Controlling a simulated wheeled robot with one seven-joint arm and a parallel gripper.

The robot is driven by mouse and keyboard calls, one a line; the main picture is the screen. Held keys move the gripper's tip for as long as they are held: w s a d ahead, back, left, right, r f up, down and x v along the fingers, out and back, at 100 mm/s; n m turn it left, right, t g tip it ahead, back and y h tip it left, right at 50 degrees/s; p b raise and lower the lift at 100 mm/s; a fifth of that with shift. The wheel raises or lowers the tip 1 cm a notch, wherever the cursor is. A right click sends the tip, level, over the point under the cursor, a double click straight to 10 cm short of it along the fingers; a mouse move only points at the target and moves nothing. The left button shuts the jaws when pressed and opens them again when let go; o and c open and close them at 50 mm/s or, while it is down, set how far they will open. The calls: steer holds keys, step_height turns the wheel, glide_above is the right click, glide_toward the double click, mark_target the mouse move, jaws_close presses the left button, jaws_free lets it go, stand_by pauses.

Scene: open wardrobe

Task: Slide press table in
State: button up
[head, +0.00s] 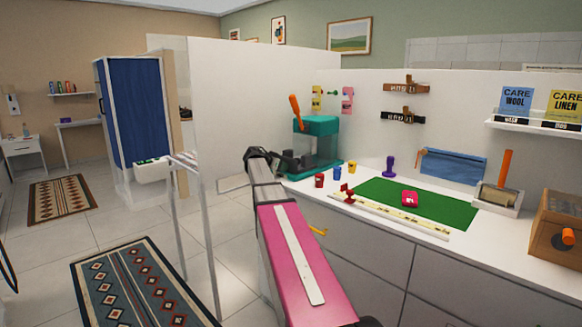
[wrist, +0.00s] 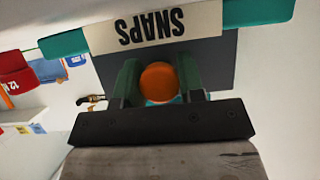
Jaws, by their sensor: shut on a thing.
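The teal press (head: 326,138) stands on the white counter, with an orange lever (head: 295,108) raised at its left. My gripper (head: 288,160) is low at the front left of the press. In the wrist view, my gripper (wrist: 158,88) has its two dark green fingers on either side of a round orange knob (wrist: 158,80), closed on it. Behind the knob are a dark grey surface (wrist: 222,62) and a cream "SNAPS" label (wrist: 150,27) with teal parts at its ends. The press table's outline and how far out it stands are unclear; my gripper hides part of it.
Small red, blue and yellow pieces (head: 337,172) stand just right of the press. A green mat (head: 440,204) with a pink item, a ruler strip (head: 385,214) and a wooden box (head: 558,228) lie further right. A white partition (head: 245,105) stands behind the press.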

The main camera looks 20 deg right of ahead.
steer(key=shift+w+d, duration=0.25)
steer(key=shift+d, duration=0.4)
steer(key=shift+w+d, duration=0.25)
steer(key=shift+d, duration=0.35)
